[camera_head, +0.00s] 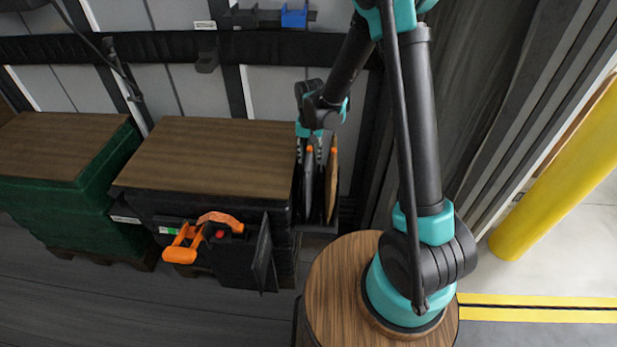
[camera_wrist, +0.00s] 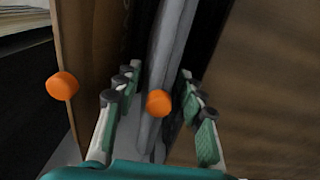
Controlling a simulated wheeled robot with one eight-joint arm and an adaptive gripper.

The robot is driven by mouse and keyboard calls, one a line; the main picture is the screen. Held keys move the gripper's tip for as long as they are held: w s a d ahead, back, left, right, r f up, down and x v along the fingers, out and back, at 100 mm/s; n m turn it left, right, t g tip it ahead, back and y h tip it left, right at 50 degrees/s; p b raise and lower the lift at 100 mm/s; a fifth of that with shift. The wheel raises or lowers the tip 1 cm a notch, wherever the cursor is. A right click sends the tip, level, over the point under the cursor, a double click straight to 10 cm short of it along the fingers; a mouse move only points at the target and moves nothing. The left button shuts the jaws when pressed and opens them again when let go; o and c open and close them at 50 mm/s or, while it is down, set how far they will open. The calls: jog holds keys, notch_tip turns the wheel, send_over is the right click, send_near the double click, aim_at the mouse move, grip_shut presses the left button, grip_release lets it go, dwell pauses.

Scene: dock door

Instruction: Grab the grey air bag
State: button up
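The grey air bag (camera_head: 308,178) stands upright in a narrow black rack at the right side of the wood-topped stack, with an orange cap at its top. In the wrist view, the grey bag (camera_wrist: 166,60) runs between my fingers, its orange cap (camera_wrist: 158,102) close to the camera. My gripper (camera_head: 319,147) points down at the top of the rack. It is open, with fingers on both sides of the grey bag and visible gaps to it. Its lower part is hidden in the rack.
A brown bag (camera_head: 332,180) with an orange cap stands just right of the grey one; in the wrist view this brown bag (camera_wrist: 88,70) is at left. The wood-topped stack (camera_head: 205,160) is left of the rack. An orange-handled tool (camera_head: 190,240) hangs on its front.

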jog(key=shift+f, duration=0.75)
grip_shut()
